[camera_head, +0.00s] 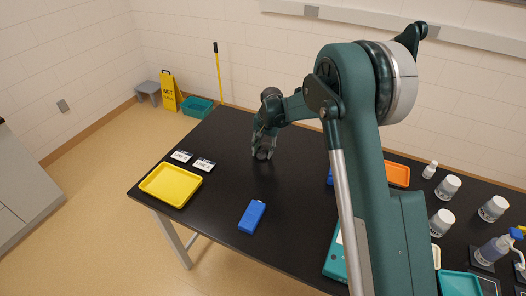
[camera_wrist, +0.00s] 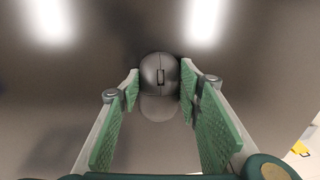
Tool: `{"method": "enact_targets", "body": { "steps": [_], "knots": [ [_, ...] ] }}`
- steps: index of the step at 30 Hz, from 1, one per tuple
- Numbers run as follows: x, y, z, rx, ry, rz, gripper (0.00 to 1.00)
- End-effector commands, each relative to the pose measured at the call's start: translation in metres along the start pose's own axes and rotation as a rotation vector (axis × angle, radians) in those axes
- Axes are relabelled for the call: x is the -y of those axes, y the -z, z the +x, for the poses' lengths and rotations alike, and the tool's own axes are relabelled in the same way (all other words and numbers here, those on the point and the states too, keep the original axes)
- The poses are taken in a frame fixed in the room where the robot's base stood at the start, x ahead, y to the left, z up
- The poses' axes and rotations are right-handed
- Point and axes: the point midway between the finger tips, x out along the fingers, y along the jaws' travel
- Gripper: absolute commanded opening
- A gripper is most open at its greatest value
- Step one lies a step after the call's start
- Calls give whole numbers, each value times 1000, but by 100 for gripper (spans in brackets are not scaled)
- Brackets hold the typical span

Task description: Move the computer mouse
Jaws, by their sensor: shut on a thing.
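The computer mouse (camera_wrist: 160,73) is dark grey with a scroll wheel. In the wrist view it sits between the tips of the two green-padded fingers of my gripper (camera_wrist: 160,88), which are shut on its sides. A faint reflection of the mouse shows on the dark surface just below it in the picture. In the head view my gripper (camera_head: 262,154) is low over the back left part of the black table (camera_head: 290,190). The mouse is hard to make out there. I cannot tell whether it touches the table.
A yellow tray (camera_head: 170,185) and two small label cards (camera_head: 204,164) lie at the table's left end. A blue box (camera_head: 252,216) lies near the front edge. White jars (camera_head: 448,187), an orange tray (camera_head: 397,174) and a spray bottle (camera_head: 494,249) stand at the right. The middle is clear.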

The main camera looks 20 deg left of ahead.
Motion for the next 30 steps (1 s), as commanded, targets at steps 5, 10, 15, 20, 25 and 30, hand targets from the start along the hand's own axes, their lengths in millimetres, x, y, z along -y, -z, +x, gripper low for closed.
{"method": "enact_targets", "body": {
  "steps": [5,10,15,20,25,30],
  "knots": [
    [-1,0,0,0,0,0,22],
    [-5,0,-1,0,0,1,22],
    [-14,0,-2,0,0,1,22],
    [-26,0,-3,0,0,1,22],
    [-39,-1,-5,0,0,1,22],
    [-54,-1,-6,0,0,2,22]
  ]
}}
